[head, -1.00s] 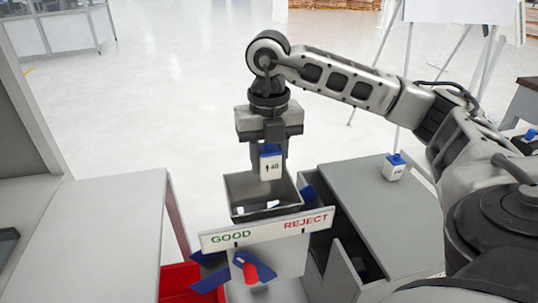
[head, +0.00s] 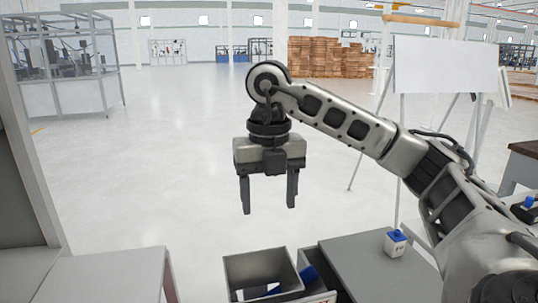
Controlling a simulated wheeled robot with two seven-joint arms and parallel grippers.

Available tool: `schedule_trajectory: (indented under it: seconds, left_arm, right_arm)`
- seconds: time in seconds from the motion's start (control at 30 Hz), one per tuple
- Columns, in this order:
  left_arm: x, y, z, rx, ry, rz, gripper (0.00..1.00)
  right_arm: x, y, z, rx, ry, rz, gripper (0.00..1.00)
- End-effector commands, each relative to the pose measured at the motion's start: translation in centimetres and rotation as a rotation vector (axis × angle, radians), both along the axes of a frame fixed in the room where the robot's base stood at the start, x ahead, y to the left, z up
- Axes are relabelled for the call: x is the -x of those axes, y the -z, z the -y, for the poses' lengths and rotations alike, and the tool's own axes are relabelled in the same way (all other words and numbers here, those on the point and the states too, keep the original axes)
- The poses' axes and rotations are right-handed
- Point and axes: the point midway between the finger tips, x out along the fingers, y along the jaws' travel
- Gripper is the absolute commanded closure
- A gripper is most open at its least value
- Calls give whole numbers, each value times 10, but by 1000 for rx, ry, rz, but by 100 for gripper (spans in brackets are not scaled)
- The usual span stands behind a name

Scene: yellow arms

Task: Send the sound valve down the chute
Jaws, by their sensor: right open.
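My right gripper (head: 268,208) is open and empty, its two dark fingers pointing down above the open grey bin. The grey bin (head: 240,273), the chute's open top, is at the bottom edge. Small white and blue pieces show inside it, too cut off to tell what they are. A white valve with a blue top (head: 395,243) stands upright on the grey table to the right, apart from the gripper. The sign is almost wholly out of frame. My left gripper is not in view.
The grey table (head: 360,270) is right of the bin, and another grey surface (head: 110,278) lies at the lower left. A second blue-topped item (head: 528,203) is at the far right edge. A whiteboard (head: 445,66) stands behind my arm. Open floor lies beyond.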

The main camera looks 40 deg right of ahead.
Motion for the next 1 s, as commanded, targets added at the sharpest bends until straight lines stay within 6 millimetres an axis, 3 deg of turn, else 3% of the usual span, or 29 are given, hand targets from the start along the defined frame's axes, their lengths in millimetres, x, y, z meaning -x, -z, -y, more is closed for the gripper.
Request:
schedule_trajectory:
  seconds: [0.03,0.13,0.2,0.5,1.0]
  left_arm:
    - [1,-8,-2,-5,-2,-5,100]
    - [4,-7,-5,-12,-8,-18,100]
    - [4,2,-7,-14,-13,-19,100]
    - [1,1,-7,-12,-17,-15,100]
    - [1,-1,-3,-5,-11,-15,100]
  right_arm:
    - [0,-22,0,0,2,6,38]
    - [0,-42,0,0,2,4,38]
    - [-1,-42,0,1,1,3,38]
    - [0,-58,0,0,0,0,38]
    - [0,-59,0,0,0,-1,38]
